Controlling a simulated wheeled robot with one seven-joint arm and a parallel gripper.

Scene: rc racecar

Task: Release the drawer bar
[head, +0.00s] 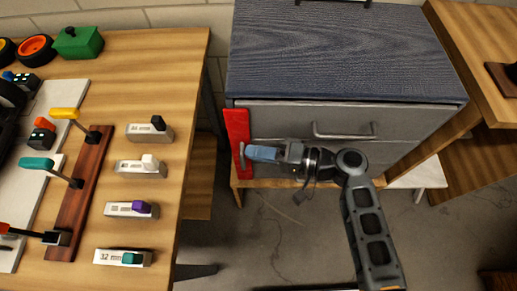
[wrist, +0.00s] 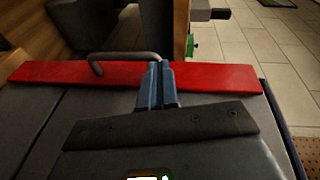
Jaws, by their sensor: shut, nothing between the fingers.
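The drawer bar is a flat red bar (head: 236,128) standing upright along the left edge of the grey cabinet front. It carries a small grey bent handle (head: 242,160) near its lower end. In the wrist view the red bar (wrist: 215,77) runs across the picture, with the bent handle (wrist: 122,55) left of the fingers. My gripper (head: 250,153) is shut and empty, its blue fingertips (wrist: 160,66) beside the handle and over the bar. I cannot tell whether they touch either. The grey drawer front (head: 290,117) with its bar-shaped pull is closed.
A wooden workbench (head: 170,75) at left holds hex drivers in a dark wooden rack (head: 85,195), several labelled grey blocks and a green box (head: 78,42). Another wooden table (head: 470,60) stands at right.

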